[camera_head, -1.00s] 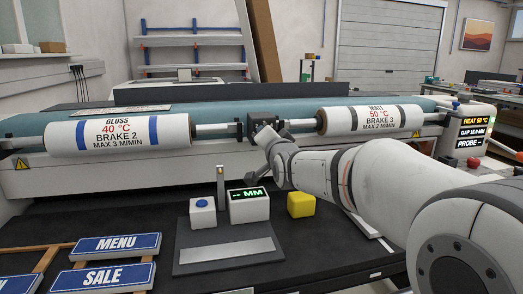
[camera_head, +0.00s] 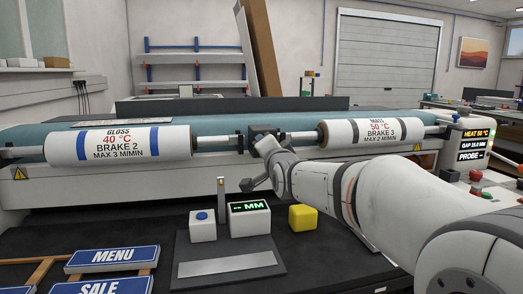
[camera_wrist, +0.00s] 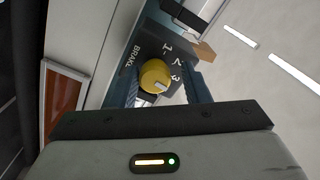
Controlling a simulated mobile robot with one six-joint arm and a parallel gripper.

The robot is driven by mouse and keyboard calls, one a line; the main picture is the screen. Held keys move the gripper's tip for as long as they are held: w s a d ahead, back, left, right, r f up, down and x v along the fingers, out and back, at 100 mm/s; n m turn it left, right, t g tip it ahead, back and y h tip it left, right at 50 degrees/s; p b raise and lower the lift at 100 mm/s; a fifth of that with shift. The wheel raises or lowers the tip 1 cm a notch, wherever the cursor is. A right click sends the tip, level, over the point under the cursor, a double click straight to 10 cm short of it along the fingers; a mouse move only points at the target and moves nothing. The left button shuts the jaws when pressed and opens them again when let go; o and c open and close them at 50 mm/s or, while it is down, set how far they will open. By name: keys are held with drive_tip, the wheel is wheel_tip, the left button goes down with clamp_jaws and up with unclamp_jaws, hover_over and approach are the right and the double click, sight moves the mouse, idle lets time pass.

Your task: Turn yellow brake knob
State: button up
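The yellow brake knob (camera_wrist: 154,74) shows in the wrist view on a dark panel (camera_wrist: 165,45) marked BRAKE, with 1, 2 and 3 around the knob. A pale pointer mark on the knob is at its lower right, nearest the 3 in the picture. My gripper (camera_wrist: 162,76) is open, with one finger on each side of the knob and a visible gap to each. Contact cannot be made out. In the head view my gripper (camera_head: 262,146) is at the dark block between the two rolls, and the knob is hidden there.
The gloss roll (camera_head: 120,145) is at left, the matt roll (camera_head: 370,131) at right, close to my arm. Below are a white block with a blue button (camera_head: 203,228), a MM display (camera_head: 250,219) and a yellow block (camera_head: 303,218). A status panel (camera_head: 475,140) stands far right.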

drive_tip(key=shift+o, duration=0.9)
drive_tip(key=shift+d, duration=0.1)
drive_tip(key=v, duration=0.7)
drive_tip(key=shift+s, duration=0.4)
